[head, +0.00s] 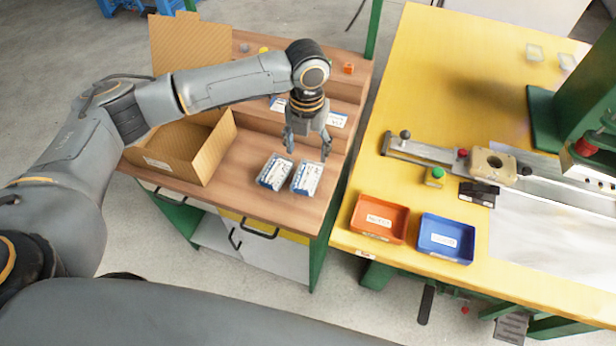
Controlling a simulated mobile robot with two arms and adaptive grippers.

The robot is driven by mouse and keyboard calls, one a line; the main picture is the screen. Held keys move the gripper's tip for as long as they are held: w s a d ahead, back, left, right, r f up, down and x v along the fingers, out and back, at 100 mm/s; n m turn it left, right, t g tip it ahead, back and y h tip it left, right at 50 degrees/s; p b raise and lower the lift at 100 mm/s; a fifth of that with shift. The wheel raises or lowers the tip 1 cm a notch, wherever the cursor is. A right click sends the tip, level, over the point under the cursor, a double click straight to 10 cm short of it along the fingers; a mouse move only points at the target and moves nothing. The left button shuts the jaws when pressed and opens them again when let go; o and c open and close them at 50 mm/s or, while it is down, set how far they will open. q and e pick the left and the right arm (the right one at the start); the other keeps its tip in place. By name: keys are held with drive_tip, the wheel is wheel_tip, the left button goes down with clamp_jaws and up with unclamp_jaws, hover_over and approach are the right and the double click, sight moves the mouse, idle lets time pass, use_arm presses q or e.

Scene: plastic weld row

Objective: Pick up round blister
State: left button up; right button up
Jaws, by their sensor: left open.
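My left gripper (308,150) is open and points down over the wooden bench (246,186), with nothing seen between its fingers. Just in front of its fingertips are two blue-and-white packs, a left one (274,172) and a right one (307,178), side by side on the bench. Two small clear pieces, one (535,52) and another (567,62), lie at the far right of the yellow table; they look like blisters, but I cannot make out a round shape. My right gripper is not in view.
An open cardboard box (186,150) stands left of the packs. A stepped shelf with blue-and-white labels (337,119) rises behind them. The yellow table (440,100) holds an orange bin (380,219), a blue bin (446,238) and a metal rail fixture (430,152). Its far left is clear.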

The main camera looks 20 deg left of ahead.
use_arm(q)
hover_over(308, 177)
wheel_tip(308, 177, down, 4)
drive_tip(key=shift+f, duration=0.1)
drive_tip(key=shift+f+p, duration=0.55)
drive_tip(key=shift+f, duration=1.95)
drive_tip(key=shift+f, duration=0.25)
drive_tip(key=c, duration=0.7)
